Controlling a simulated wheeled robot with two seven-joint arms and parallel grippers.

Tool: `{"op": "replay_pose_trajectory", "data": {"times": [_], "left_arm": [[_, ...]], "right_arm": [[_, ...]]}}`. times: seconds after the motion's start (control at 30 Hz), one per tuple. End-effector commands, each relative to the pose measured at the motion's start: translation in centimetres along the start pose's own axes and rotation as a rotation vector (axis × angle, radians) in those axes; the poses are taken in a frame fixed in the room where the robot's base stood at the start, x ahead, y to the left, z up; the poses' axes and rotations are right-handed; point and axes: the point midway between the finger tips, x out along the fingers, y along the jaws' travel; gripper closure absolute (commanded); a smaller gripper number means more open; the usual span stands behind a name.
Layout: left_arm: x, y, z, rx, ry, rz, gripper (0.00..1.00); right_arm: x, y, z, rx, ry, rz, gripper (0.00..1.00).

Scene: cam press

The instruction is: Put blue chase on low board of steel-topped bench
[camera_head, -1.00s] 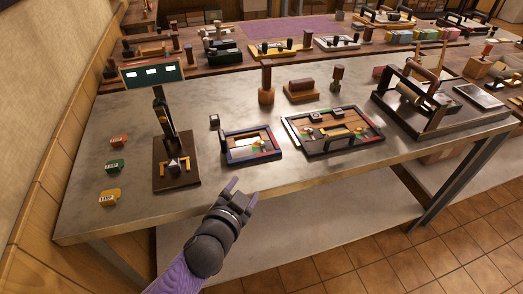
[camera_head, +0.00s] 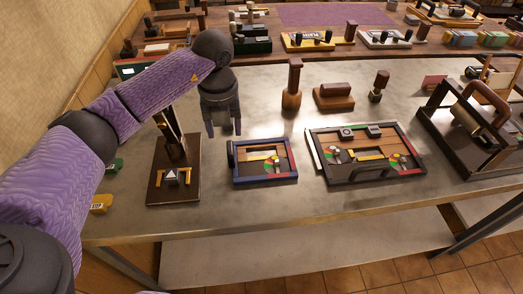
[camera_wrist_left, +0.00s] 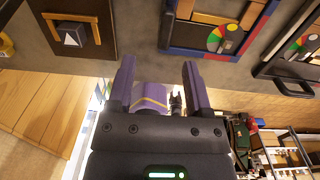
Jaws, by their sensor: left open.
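The blue chase (camera_head: 265,180) is a small blue-rimmed frame with pale, red and green pieces inside. It lies flat on the steel top (camera_head: 215,213) near the front edge. In the left wrist view the chase (camera_wrist_left: 196,54) is at the top, partly cut off. The low board (camera_head: 300,250) is the pale shelf under the bench top, and its visible part is bare. My left gripper (camera_head: 224,132) is open and empty, pointing down above the steel top, behind and left of the chase; its fingers (camera_wrist_left: 158,75) show apart in the wrist view. My right gripper is out of view.
A dark stand (camera_head: 172,190) is left of the chase, and a larger dark-framed tray (camera_head: 365,178) is right of it. A roller press (camera_head: 470,125) stands at far right. Wooden-handled tools (camera_head: 292,90) are behind. A bench leg (camera_head: 465,235) is at right.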

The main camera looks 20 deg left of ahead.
Motion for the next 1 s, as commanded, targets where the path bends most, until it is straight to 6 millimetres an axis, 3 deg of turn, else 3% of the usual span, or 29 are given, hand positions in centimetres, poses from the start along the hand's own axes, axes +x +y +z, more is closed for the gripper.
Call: {"op": "replay_pose_trajectory", "data": {"times": [0.1, 0.43, 0.67, 0.9, 0.97, 1.0], "left_arm": [[2.7, -0.1, -0.1, 0.002, 0.007, -0.001, 0.35], [8.7, -0.7, 0.3, 0.007, 0.007, -0.004, 0.35], [9.0, -0.7, 0.3, 0.008, 0.004, -0.008, 0.35], [9.0, -0.7, 0.3, 0.008, 0.004, -0.008, 0.86], [9.0, -0.7, 0.3, 0.008, 0.004, -0.008, 0.99], [9.0, -0.7, 0.3, 0.008, 0.004, -0.008, 1.00]], "right_arm": [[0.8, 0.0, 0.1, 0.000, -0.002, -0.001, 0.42], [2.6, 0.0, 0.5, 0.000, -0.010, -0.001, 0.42], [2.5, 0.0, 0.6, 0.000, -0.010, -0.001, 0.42], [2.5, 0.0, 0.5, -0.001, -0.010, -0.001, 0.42], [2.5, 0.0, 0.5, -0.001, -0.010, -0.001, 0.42], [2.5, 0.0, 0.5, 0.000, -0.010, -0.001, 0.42]]}}
